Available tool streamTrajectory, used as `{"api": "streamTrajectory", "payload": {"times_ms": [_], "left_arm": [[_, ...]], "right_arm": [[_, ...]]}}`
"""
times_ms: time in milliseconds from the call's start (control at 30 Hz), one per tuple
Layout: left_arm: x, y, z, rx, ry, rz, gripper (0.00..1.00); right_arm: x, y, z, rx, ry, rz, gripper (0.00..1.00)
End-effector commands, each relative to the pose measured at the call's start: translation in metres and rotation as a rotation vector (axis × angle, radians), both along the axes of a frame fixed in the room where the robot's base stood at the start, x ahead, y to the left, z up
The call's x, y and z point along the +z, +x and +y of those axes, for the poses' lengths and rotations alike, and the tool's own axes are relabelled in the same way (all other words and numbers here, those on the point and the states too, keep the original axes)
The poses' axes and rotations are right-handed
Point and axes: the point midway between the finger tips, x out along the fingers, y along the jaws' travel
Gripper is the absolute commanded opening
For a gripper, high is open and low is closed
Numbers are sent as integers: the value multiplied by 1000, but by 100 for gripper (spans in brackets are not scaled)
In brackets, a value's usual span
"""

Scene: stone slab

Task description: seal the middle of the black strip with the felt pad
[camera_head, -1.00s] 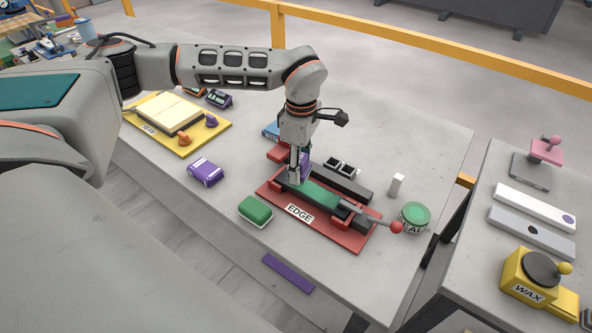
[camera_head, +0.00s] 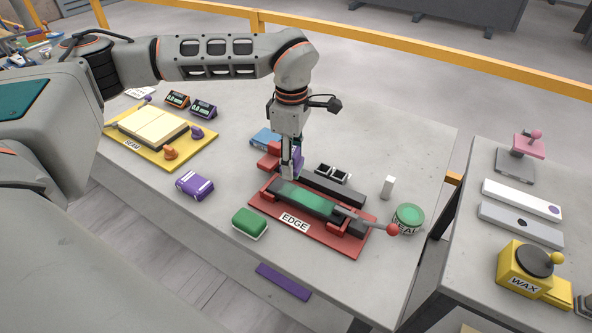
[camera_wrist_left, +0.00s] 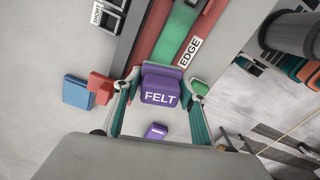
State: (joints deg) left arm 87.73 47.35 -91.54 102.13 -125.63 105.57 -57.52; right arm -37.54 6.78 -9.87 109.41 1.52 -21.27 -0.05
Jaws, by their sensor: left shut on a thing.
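The black strip (camera_head: 350,226) lies in the red EDGE fixture (camera_head: 263,205); a green layer (camera_head: 303,198) covers much of its top, including the middle, and shows in the wrist view (camera_wrist_left: 181,30). My left gripper (camera_head: 291,172) is shut on the purple felt pad (camera_head: 299,163), lettered FELT in the wrist view (camera_wrist_left: 160,96). In the head view the gripper is at the back-left end of the strip, seemingly just above it. Whether the pad touches the strip cannot be told. My right gripper is not in view.
A green-topped block (camera_head: 250,224) and a purple block (camera_head: 195,185) lie left of the fixture. A SEAL tin (camera_head: 408,219) and white block (camera_head: 388,187) stand right. A red-balled lever (camera_head: 392,230) sticks out. Dark sockets (camera_head: 333,174) lie behind.

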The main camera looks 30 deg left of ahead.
Motion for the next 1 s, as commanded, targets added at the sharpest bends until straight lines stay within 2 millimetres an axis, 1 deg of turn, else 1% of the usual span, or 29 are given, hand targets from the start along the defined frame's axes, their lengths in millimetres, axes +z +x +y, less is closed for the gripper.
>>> {"api": "streamTrajectory", "payload": {"times_ms": [367, 567, 667, 833, 1000], "left_arm": [[0, 0, 0, 0, 0, 0, 21], [-6, 0, 0, 1, 0, 0, 21], [-13, 0, 0, 0, 0, 0, 21], [-29, 0, 0, 1, 0, 2, 21], [-47, 0, 0, 0, 0, 3, 21]], "right_arm": [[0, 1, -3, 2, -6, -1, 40], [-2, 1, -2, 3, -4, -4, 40], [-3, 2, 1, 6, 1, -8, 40], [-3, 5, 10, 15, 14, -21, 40], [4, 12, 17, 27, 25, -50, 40]]}}
